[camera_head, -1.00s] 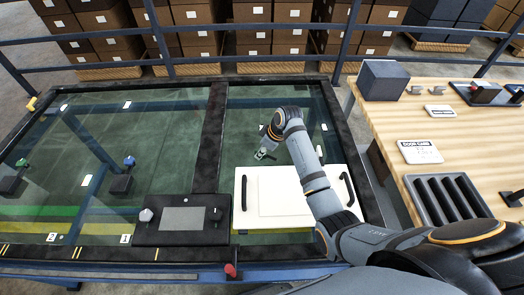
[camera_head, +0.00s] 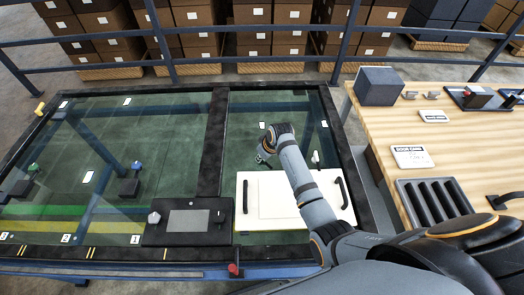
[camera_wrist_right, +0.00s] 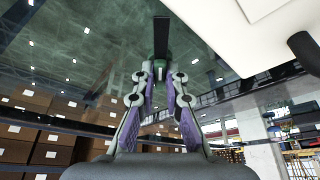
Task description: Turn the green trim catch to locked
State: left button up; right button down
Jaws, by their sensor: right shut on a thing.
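My right gripper (camera_head: 263,158) is over the glass at the back left corner of the white panel (camera_head: 245,232). In the right wrist view its two fingers (camera_wrist_right: 160,72) are closed on a small dark piece with a green part, which I take for the green trim catch (camera_wrist_right: 161,58). A dark bar (camera_wrist_right: 161,34) extends beyond the fingertips. In the head view the fingers and wrist hide most of the catch, and its angle cannot be read. My left gripper is not in view.
The white panel has two black handles. A small pale upright piece (camera_head: 315,157) stands behind it. A black console (camera_head: 158,234) lies to its left. Blue (camera_head: 136,165) and green (camera_head: 32,167) knobs stand farther left. A wooden bench (camera_head: 385,130) is at right.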

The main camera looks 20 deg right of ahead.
jog(key=m+p, duration=0.1)
jog(key=m, duration=0.1)
jog(key=m+h+p, duration=0.1)
jog(key=p, duration=0.1)
jog(key=shift+a+r+m, duration=0.15)
jog(key=shift+r+m, duration=0.05)
jog(key=shift+m, duration=0.2)
jog(key=shift+f+m+h+p, duration=0.1)
jog(key=shift+m+h+p, duration=0.6)
jog(key=shift+m, duration=0.4)
jog(key=shift+a+m+h, duration=0.1)
jog(key=shift+m+h, duration=0.2)
jog(key=shift+m, duration=0.6)
jog(key=shift+f+p, duration=0.1)
jog(key=shift+p, duration=0.2)
jog(key=c, duration=1.4)
grip_release()
